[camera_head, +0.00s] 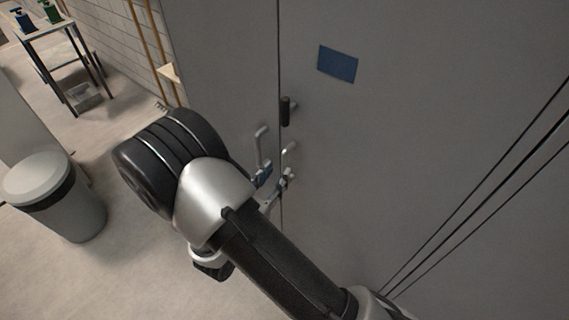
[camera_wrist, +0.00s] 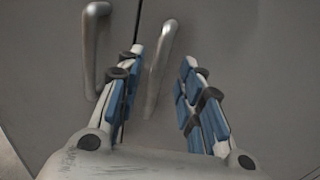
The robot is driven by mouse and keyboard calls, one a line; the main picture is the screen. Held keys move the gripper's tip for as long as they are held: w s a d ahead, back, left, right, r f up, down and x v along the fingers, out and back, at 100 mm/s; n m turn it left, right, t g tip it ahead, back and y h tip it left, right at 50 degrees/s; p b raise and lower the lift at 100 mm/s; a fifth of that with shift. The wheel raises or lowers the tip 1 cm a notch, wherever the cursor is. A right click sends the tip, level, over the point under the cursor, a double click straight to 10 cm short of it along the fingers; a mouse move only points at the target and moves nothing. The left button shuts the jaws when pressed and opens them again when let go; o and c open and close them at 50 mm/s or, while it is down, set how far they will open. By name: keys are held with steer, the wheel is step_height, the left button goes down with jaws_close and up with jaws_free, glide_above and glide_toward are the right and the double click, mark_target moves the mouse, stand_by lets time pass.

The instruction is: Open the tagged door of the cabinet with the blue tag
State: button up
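The blue tag (camera_head: 337,64) is on the right door (camera_head: 400,110) of a grey cabinet, right of the seam. The right door's silver bar handle (camera_head: 289,149) is partly hidden by my gripper (camera_head: 279,188) in the head view. In the wrist view this handle (camera_wrist: 158,75) stands between the two blue-padded fingers of my gripper (camera_wrist: 162,56), nearer the left finger. The fingers are apart, and I cannot tell whether either touches the handle. The left door's handle (camera_head: 261,146) is outside the left finger, also in the wrist view (camera_wrist: 91,45). Both doors look shut.
A small black fitting (camera_head: 287,111) sits by the seam above the handles. A grey bin (camera_head: 75,215) stands on the floor at left. A table (camera_head: 45,27) with pump bottles is at the far upper left. Floor between bin and cabinet is clear.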

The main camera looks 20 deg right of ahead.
mark_target(283, 165)
steer(key=x, duration=0.5)
steer(key=shift+w+d+b, duration=0.25)
steer(key=shift+b, duration=0.05)
steer(key=shift+c, duration=0.3)
jaws_close()
